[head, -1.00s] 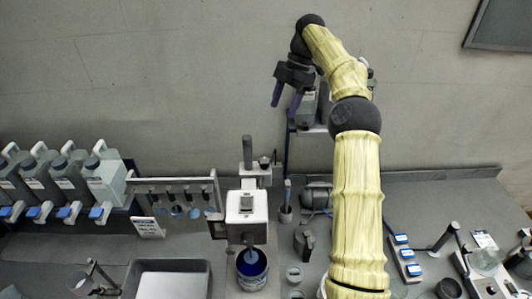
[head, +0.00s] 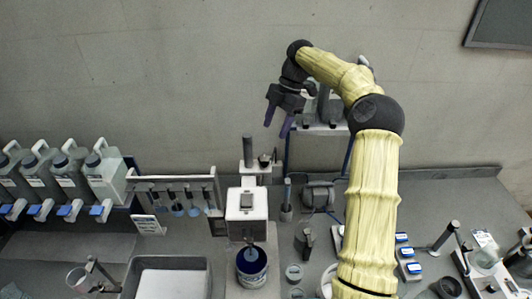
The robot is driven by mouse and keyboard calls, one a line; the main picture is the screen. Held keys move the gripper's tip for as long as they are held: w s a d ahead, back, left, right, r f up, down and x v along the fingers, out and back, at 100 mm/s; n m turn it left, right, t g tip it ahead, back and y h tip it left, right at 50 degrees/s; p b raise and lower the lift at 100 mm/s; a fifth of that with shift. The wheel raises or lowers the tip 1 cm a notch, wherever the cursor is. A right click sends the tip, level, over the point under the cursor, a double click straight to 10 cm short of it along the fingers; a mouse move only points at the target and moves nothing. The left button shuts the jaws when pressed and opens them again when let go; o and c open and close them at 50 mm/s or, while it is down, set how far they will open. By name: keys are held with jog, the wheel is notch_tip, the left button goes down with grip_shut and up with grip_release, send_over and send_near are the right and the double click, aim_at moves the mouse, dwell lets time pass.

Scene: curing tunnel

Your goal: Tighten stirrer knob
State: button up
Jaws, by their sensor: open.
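The stirrer (head: 246,205) is a white box-shaped head on an upright post behind the bench's front area. A dark knob (head: 264,160) shows beside the post, behind the head; it is small, and how tight it is cannot be seen. A can of blue liquid (head: 251,266) stands under the head, with the stirring shaft reaching down into it. My gripper (head: 276,122) is open and empty, its two purple fingers pointing down. It hangs in front of the back wall, above and slightly right of the knob in the picture, apart from the stirrer.
Several grey jugs with blue taps (head: 104,175) stand at left. A rack with hanging ladles (head: 180,192) is left of the stirrer. A grey tray (head: 170,278) lies in front. Cups and a dark jug (head: 304,240) stand at right. The space above the stirrer is clear.

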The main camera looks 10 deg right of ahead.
aim_at(265, 158)
jog(key=p+x, duration=0.3)
jog(key=x, duration=0.7)
jog(key=shift+s+a+f, duration=0.1)
jog(key=c, duration=1)
